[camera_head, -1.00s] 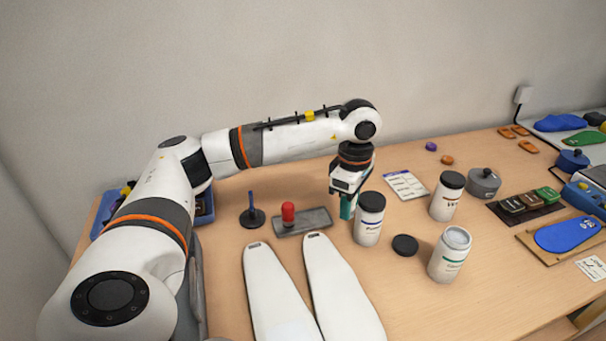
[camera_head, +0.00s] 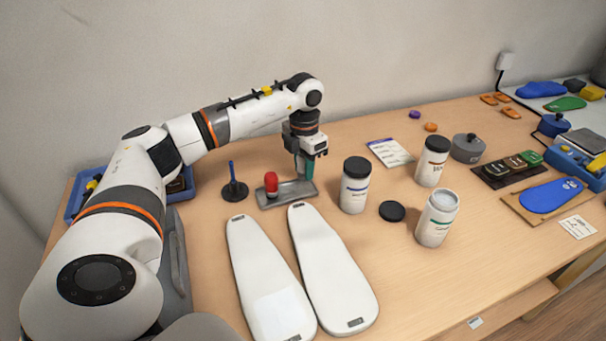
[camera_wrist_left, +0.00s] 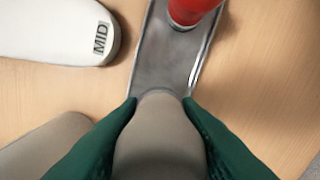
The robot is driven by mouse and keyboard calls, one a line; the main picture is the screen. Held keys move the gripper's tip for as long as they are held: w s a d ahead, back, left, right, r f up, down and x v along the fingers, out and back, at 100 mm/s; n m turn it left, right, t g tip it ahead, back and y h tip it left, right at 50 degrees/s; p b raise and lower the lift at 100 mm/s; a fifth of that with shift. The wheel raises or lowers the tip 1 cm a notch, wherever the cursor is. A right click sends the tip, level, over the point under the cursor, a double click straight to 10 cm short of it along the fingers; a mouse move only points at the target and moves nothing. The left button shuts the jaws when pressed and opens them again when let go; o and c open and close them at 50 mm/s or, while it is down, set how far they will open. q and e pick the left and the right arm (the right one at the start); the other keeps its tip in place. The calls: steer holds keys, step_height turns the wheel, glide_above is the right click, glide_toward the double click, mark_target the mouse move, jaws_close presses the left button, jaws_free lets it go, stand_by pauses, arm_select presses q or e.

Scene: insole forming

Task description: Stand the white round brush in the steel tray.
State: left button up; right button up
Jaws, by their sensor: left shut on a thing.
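The steel tray (camera_head: 289,194) lies on the table behind the white forms and also shows in the left wrist view (camera_wrist_left: 160,62). A red-topped tool (camera_head: 271,184) stands in its left part. My left gripper (camera_head: 305,174) points down at the tray's right end. In the left wrist view its green fingers are shut on a pale, rounded thing (camera_wrist_left: 158,135), which looks like the white round brush. The brush's lower end is hidden, so I cannot tell whether it touches the tray. My right gripper is not in view.
Two white forms (camera_head: 333,265) lie in front of the tray. A blue-handled tool on a black base (camera_head: 235,190) stands left of it. A dark-lidded jar (camera_head: 354,186) stands close on the right, with a loose black lid (camera_head: 392,211) beyond it.

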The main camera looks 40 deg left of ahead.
arm_select(q)
steer(key=shift+f, duration=1.75)
steer(key=shift+f, duration=0.1)
steer(key=o, duration=0.7)
step_height(320, 180, up, 12)
steer(key=shift+r+b, duration=0.2)
steer(key=shift+b, duration=0.1)
